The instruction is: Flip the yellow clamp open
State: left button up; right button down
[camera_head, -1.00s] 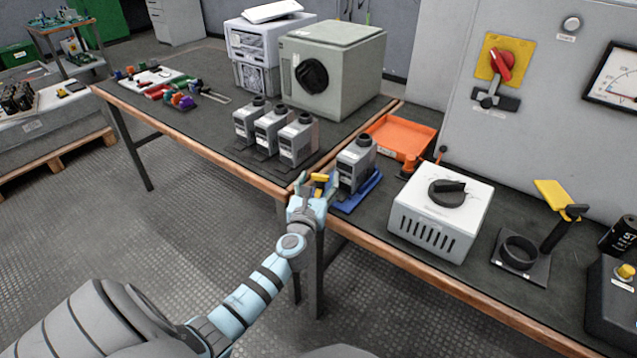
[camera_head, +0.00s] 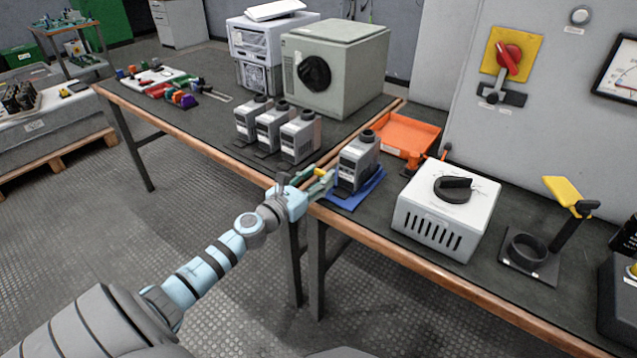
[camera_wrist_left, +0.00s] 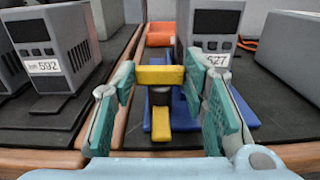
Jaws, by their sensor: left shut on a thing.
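The yellow clamp (camera_wrist_left: 160,75) shows in the left wrist view as a yellow crossbar with a second yellow piece below it, at a blue base (camera_wrist_left: 243,108). My left gripper (camera_head: 322,181) is at the table's front edge, its green fingers shut on the ends of the crossbar. In the head view the fingers hide most of the clamp. A grey capacitor unit (camera_head: 357,165) stands upright on the blue base just behind the clamp; its label in the wrist view ends in 627. My right gripper is not in view.
Several similar grey units (camera_head: 299,138) stand to the left, one labelled 592 in the wrist view. An orange tray (camera_head: 408,133) lies behind. A white box with a black knob (camera_head: 447,215) stands to the right, then a black ring stand with a yellow paddle (camera_head: 562,192).

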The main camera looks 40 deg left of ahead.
pick_arm(q)
jog(key=o, duration=1.2)
jog(key=shift+c, duration=0.2)
